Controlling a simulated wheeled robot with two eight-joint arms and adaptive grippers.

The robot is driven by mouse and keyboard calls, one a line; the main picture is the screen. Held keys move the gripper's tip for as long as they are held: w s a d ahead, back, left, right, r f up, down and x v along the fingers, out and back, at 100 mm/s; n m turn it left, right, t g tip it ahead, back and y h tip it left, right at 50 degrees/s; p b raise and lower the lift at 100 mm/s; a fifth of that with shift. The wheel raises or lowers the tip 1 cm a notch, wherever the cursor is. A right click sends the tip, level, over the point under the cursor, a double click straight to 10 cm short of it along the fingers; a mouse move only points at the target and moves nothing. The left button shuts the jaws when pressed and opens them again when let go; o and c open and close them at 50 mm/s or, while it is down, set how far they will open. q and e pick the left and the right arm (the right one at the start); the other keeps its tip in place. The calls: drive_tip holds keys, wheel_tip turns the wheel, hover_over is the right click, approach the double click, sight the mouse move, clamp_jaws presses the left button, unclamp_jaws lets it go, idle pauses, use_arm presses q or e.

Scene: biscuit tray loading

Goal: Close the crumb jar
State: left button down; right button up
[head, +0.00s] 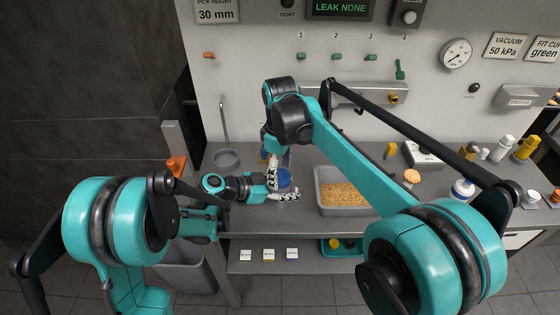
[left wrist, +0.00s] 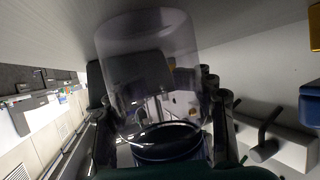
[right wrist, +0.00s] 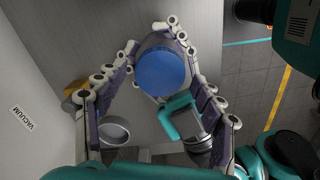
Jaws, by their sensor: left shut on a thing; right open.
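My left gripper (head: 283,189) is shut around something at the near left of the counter. In the left wrist view a clear, cylindrical jar (left wrist: 148,58) stands out from between its fingers, with a dark blue band at the near end. A round blue lid (head: 284,177) shows at the left fingers in the head view. My right gripper (head: 279,160) comes down from above, open. In the right wrist view the blue lid (right wrist: 161,71) lies between its spread fingers. Whether the lid is seated on the jar cannot be told.
A grey bin of orange crumbs (head: 318,192) stands just right of the grippers. A small grey bowl (head: 226,159) is at the back left. Bottles and a white box (head: 423,154) crowd the right side. The counter's front edge is close below the left hand.

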drive_tip(key=shift+f, duration=0.45)
drive_tip(key=shift+c, duration=0.2)
drive_tip(key=c, duration=1)
drive_tip(key=o, duration=1.2)
drive_tip(key=shift+o, duration=0.2)
drive_tip(key=shift+r, duration=2.3)
drive_tip(key=o, duration=0.5)
